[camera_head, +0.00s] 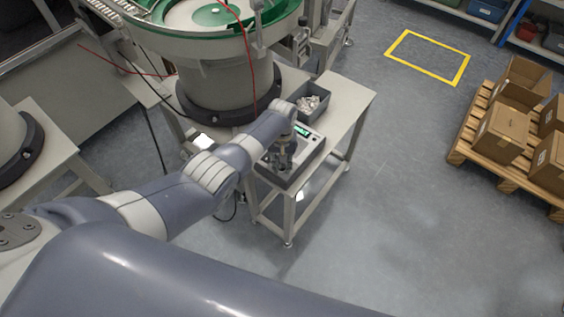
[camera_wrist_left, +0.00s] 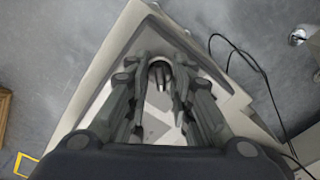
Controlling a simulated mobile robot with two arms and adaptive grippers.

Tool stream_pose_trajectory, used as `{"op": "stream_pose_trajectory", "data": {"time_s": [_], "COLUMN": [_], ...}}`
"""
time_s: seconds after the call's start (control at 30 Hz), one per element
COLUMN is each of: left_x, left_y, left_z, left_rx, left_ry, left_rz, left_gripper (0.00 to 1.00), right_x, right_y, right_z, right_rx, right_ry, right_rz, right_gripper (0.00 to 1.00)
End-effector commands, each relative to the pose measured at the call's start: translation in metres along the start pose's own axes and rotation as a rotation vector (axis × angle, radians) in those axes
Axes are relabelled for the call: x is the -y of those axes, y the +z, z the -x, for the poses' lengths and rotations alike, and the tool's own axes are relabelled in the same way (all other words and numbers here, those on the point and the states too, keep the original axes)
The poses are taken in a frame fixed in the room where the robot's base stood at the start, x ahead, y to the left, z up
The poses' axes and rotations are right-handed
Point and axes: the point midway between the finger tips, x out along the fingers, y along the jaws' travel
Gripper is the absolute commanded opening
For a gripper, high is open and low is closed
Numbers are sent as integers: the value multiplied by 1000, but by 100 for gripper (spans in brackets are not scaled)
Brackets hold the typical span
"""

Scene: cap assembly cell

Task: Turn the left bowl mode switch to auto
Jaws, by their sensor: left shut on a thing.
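The control box (camera_head: 312,158) of the bowl is a dark box with a pale top panel and a small lit green display (camera_head: 302,131), standing on a light table. My left gripper (camera_head: 281,160) points down onto its panel. In the left wrist view my left gripper (camera_wrist_left: 160,80) has its fingers drawn together around a small dark switch (camera_wrist_left: 159,70) on the panel. The fingers hide most of this switch, so I cannot tell which position it points to. My right gripper is not in view.
A green-rimmed feeder bowl (camera_head: 207,44) on a thick pedestal stands behind my left arm. A grey bin (camera_head: 315,116) of small parts sits on the table beyond the box. A pallet (camera_head: 470,158) with cartons is at the right. Open floor (camera_head: 400,200) lies between.

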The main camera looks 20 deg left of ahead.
Motion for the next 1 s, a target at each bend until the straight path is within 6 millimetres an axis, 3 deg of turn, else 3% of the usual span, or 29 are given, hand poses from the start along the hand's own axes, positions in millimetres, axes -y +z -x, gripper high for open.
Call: {"op": "stream_pose_trajectory", "data": {"time_s": [0.27, 0.3, 0.37, 0.77, 1.0], "left_x": [0, 0, 0, 0, -1], "left_y": [-1, -1, -1, -1, -1], "left_z": [1, 1, 1, 2, 19], "left_rx": [-3, -3, -2, -2, -3], "left_ry": [1, 1, 1, 1, 2], "left_rz": [1, 1, 1, 0, 0], "left_gripper": [0, 28, 42, 43, 43], "right_x": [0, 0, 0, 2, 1], "right_y": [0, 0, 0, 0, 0], "right_z": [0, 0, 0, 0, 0], "right_rx": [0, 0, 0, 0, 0], "right_ry": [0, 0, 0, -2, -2], "right_rz": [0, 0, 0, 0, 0], "right_gripper": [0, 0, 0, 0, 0]}}
